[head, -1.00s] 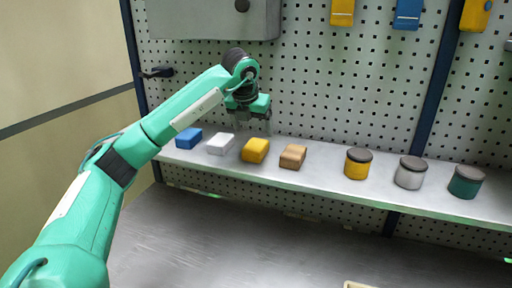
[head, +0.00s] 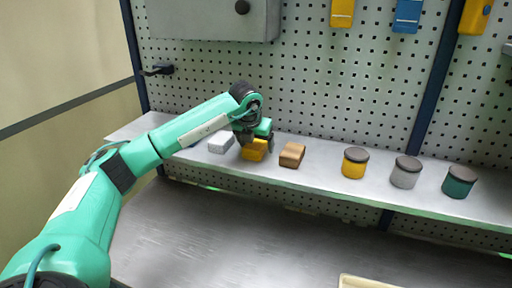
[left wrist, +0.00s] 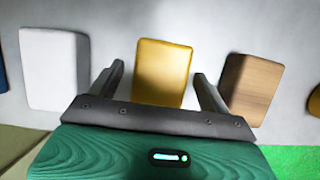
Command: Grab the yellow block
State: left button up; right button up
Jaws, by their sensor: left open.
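The yellow block (head: 254,150) sits on the shelf between the white block (head: 221,142) and the wooden block (head: 292,155). My left gripper (head: 256,146) is at the yellow block, coming from above. In the left wrist view the yellow block (left wrist: 163,72) lies between the two open fingers of the left gripper (left wrist: 160,85), with a gap on each side. The white block (left wrist: 54,68) is left of the fingers and the wooden block (left wrist: 252,88) is right of them. My right gripper is not in view.
The blue block is mostly hidden behind my left arm. Yellow (head: 354,163), grey (head: 405,172) and green (head: 460,182) jars stand farther right on the shelf (head: 325,168). A pegboard (head: 330,90) rises behind. A table (head: 220,240) lies below.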

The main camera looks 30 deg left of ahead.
pick_arm(q)
jog(key=shift+f+b, duration=0.25)
jog(key=shift+b, duration=0.1)
dwell(0.3)
jog(key=c, duration=1.1)
jog(key=shift+c, duration=0.4)
jog(key=shift+r, duration=0.15)
